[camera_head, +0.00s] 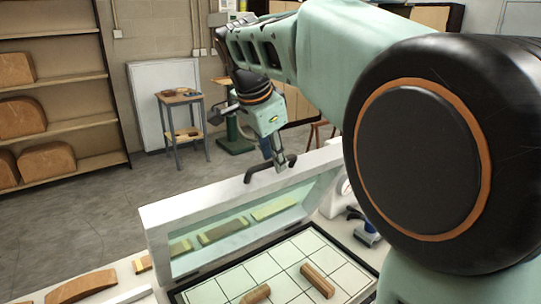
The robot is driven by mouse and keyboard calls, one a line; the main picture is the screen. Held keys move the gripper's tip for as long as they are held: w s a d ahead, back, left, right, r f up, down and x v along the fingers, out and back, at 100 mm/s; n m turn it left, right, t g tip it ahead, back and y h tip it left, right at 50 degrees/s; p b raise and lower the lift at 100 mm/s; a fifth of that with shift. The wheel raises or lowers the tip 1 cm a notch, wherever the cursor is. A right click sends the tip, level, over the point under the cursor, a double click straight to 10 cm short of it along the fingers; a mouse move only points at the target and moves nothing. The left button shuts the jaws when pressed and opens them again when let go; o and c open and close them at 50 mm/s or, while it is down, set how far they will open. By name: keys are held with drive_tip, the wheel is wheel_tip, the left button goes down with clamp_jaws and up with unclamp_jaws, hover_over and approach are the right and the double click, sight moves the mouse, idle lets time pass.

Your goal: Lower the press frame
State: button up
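The press frame (190,213) is a white frame with a clear greenish pane, raised up from the press bed at its back. A black handle (262,172) sits on its top edge. My gripper (279,161) reaches down from my arm to the handle and appears to be at or touching its middle. The fingertips are small and partly merge with the handle, so whether they are closed around it is unclear. The press bed (232,281) has a white grid surface with a black border and lies below the frame.
Two wooden pieces, one rounded (257,294) and one bar-shaped (318,280), lie on the bed. Curved wood (80,287) lies to the left. Shelves (60,85) and a small table (181,99) stand behind; the floor between is clear.

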clamp_jaws()
drive_tip(key=shift+f, duration=0.1)
idle(0.4)
